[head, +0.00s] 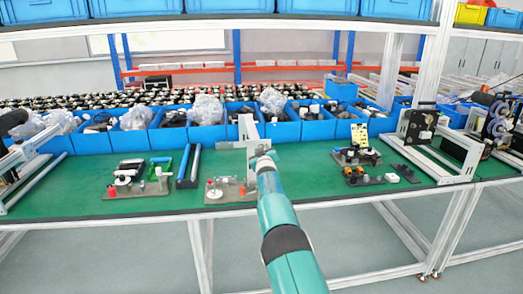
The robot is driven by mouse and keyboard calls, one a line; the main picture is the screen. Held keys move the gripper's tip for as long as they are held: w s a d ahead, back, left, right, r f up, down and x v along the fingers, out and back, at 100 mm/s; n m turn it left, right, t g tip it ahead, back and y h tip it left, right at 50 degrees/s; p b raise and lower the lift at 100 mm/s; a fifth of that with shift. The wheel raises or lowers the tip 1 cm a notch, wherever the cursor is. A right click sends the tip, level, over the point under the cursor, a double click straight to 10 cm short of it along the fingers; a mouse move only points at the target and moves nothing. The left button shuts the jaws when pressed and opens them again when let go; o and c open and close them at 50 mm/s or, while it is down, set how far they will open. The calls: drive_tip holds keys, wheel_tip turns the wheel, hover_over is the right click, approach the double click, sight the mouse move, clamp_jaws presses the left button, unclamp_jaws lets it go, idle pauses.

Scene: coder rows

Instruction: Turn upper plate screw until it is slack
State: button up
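A grey metal fixture stands on the green bench top, with a flat base (222,193) near the front edge and a pale upright plate (246,130) behind. Small red and white parts sit on the base. My teal arm reaches in from the lower right, and its end, my gripper (266,155), is at the right side of the upright plate, overlapping it in the picture. I cannot tell whether it touches the plate. The fingers are too small and partly hidden by my arm to show their opening. I cannot make out the upper plate screw.
More fixtures (357,156) and small parts are to the right. Blue bins (207,137) line the bench's back. White frames stand at both ends.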

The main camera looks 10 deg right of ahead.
drive_tip(key=m, duration=0.9)
drive_tip(key=shift+m, duration=0.4)
